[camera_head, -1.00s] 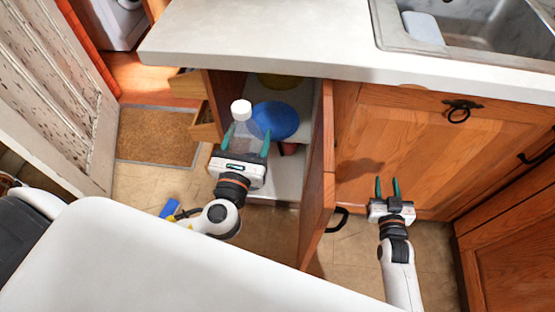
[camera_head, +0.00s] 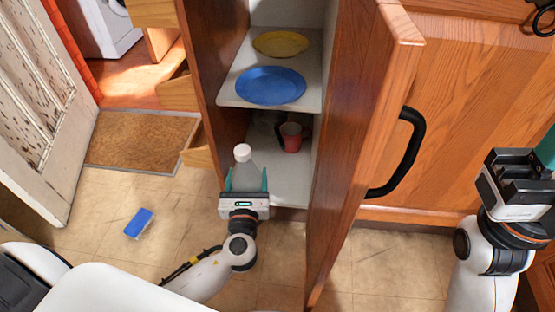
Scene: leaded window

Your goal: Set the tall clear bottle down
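The tall clear bottle (camera_head: 244,172) has a white cap and stands upright between the fingers of my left gripper (camera_head: 247,180). The gripper is shut on it at the opening of the cupboard, in front of the lower shelf (camera_head: 291,186). Whether the bottle's base touches anything is hidden behind the gripper. My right gripper (camera_head: 545,155) is at the right edge, in front of the cabinet front. Its fingers are partly cut off by the frame, so its opening is unclear.
A red cup (camera_head: 291,138) stands at the back of the lower shelf. The upper shelf holds a blue plate (camera_head: 270,86) and a yellow plate (camera_head: 281,43). The open cupboard door (camera_head: 362,130) juts out on the right. A blue sponge-like block (camera_head: 139,223) lies on the floor.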

